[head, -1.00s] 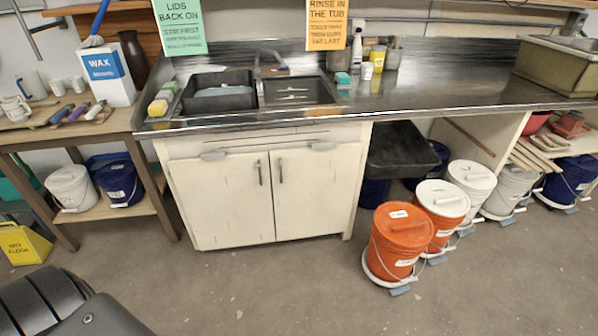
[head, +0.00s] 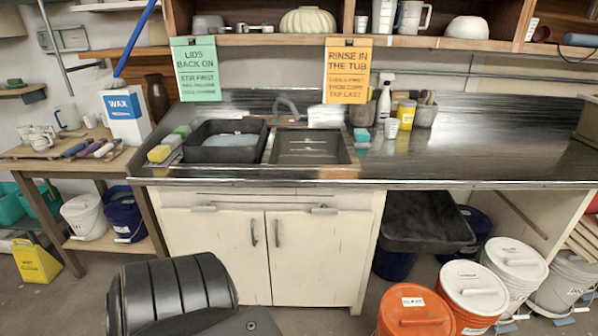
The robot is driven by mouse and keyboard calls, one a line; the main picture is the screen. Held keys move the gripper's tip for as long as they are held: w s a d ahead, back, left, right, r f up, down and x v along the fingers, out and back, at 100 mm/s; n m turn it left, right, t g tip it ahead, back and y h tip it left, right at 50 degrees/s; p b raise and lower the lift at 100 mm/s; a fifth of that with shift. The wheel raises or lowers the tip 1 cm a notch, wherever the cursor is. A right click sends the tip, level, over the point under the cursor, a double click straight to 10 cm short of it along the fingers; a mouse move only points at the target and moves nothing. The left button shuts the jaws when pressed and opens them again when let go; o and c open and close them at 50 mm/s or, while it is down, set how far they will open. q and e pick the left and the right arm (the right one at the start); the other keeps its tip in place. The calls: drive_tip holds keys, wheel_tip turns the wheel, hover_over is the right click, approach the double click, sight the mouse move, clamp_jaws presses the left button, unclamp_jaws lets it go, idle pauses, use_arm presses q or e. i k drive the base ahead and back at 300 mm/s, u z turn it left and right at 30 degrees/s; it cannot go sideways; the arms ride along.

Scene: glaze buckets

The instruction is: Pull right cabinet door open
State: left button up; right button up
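The cream sink cabinet stands straight ahead under the steel counter. Its right cabinet door (head: 312,262) is shut and has a dark vertical handle (head: 277,233) near its left edge. The left cabinet door (head: 213,245) is also shut, with its own handle (head: 253,232) near the middle seam. A dark ribbed part of my arm covers the lower part of the left door. Neither of my grippers shows in the head view.
Orange lidded buckets (head: 414,314) and white lidded buckets (head: 514,262) stand on the floor right of the cabinet. A black tub (head: 425,222) sits under the counter beside it.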

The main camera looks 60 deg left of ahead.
sight(315, 260)
drive_tip(key=u, duration=0.55)
drive_tip(key=i, duration=0.85)
drive_tip(key=u, duration=0.7)
